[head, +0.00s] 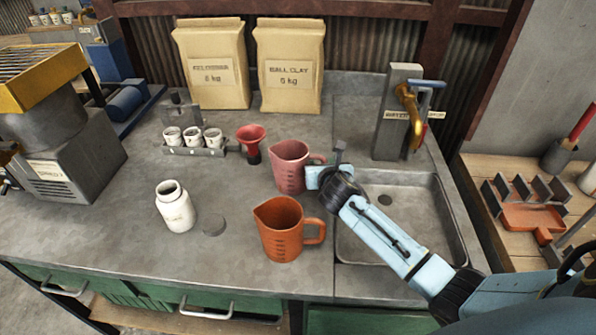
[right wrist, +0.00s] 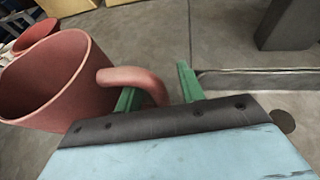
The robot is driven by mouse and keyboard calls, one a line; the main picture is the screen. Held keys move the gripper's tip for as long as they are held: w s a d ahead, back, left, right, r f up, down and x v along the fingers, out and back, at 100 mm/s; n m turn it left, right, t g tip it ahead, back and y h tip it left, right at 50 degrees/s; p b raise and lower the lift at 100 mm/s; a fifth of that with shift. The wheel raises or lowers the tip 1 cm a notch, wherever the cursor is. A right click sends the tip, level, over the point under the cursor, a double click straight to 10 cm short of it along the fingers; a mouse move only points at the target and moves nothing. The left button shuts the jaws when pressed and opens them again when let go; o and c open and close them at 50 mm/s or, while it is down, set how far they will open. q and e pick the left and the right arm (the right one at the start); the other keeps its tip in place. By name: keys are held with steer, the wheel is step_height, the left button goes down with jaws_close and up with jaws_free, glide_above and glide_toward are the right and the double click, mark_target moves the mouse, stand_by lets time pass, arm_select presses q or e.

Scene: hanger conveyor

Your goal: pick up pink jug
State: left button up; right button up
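The pink jug (head: 290,167) stands upright on the grey counter, left of the sink. In the right wrist view the pink jug (right wrist: 50,85) is at the left, with its handle pointing right. My right gripper (head: 316,176) is at the handle side of the jug. In the right wrist view its green fingers (right wrist: 157,82) are apart, with the handle between them; one finger is by the inside of the handle loop, the other is outside with a small gap. The lower part of the handle is hidden by the gripper. My left gripper is not in view.
An orange jug (head: 281,233) stands just in front of the pink jug. A red funnel (head: 251,134) is close behind-left, beside a rack of white cups (head: 194,151). A white jar (head: 175,207) stands left. The sink (head: 350,262) and tap block (head: 391,120) are right.

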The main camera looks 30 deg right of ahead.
jaws_close()
steer(key=shift+r, duration=0.1)
